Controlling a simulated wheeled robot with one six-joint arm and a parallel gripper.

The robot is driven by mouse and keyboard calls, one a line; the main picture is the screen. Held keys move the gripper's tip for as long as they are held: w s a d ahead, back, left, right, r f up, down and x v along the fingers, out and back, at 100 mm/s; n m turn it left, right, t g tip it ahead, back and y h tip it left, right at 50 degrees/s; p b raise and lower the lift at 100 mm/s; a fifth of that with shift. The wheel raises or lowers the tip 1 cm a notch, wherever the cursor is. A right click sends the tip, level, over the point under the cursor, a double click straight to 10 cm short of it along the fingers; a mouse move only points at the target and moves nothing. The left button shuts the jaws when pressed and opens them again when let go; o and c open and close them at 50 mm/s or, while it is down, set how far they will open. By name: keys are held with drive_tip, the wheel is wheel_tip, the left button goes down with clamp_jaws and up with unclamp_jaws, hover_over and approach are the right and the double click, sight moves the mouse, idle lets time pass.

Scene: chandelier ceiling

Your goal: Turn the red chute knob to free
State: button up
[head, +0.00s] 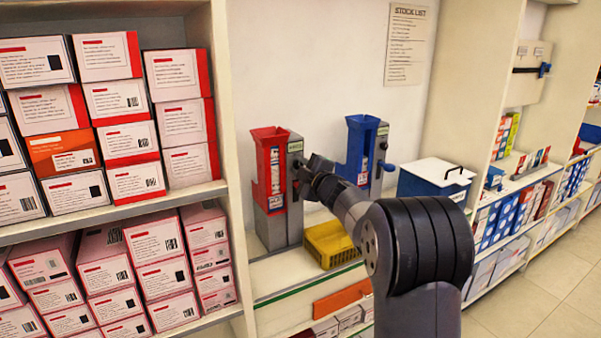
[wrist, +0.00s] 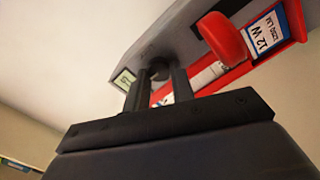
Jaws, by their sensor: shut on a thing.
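The red chute (head: 271,172) stands upright on the shelf, fixed to a grey metal post (head: 294,205) with a small green-edged label near its top. My gripper (head: 306,168) is at the post's right side and hides the knob in the head view. In the wrist view, the two dark fingers of my gripper (wrist: 157,82) are shut around the dark, round knob (wrist: 158,70). The chute's red edge, a curved red part (wrist: 224,38) and a 12 W label show beside it. The knob's angle cannot be told.
A blue chute (head: 358,152) with its own dark knob (head: 389,167) stands close on the right. A yellow crate (head: 330,245) sits below my gripper. A white-lidded blue box (head: 430,178) stands further right. Shelves of boxes (head: 120,110) fill the left.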

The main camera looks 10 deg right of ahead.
drive_tip(key=shift+n, duration=0.5)
drive_tip(key=o, duration=1)
drive_tip(key=b+v, duration=0.1)
drive_tip(key=v, duration=0.9)
drive_tip(key=shift+s+d, duration=0.1)
drive_tip(key=shift+s, duration=0.3)
